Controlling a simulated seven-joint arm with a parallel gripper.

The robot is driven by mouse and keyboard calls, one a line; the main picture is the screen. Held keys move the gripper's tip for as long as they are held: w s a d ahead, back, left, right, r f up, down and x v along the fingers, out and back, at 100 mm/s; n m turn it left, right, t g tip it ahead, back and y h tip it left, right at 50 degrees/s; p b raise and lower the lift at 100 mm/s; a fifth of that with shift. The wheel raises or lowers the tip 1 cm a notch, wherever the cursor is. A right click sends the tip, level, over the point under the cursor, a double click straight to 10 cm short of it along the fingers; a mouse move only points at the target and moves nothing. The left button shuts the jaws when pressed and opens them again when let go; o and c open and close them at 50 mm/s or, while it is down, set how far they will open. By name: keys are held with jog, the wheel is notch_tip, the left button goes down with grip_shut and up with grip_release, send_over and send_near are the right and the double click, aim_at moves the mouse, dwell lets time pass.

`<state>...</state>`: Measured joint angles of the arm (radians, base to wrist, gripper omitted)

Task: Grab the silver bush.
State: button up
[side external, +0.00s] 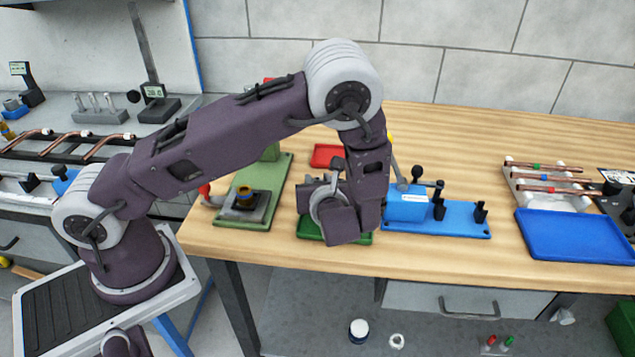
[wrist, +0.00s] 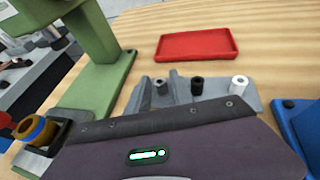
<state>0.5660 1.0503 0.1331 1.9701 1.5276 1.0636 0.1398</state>
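A grey holder (wrist: 221,103) lies on the wooden table in the wrist view, just beyond the dark gripper housing. Three small round parts are on it: a grey metallic one (wrist: 160,86) at left, which looks like the silver bush, a black one (wrist: 197,86) in the middle and a white one (wrist: 239,85) at right. In the side view my gripper end (side external: 330,205) is low over the table at the green tray (side external: 310,232), and the arm hides most of the holder. The fingertips do not show clearly, so I cannot tell their opening.
A red tray (wrist: 196,46) lies behind the holder. A green press (wrist: 96,85) with a ringed part (wrist: 34,129) stands left. A blue fixture (side external: 455,222) is close on the right; a blue tray (side external: 577,238) lies farther right.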

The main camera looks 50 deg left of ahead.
grip_shut()
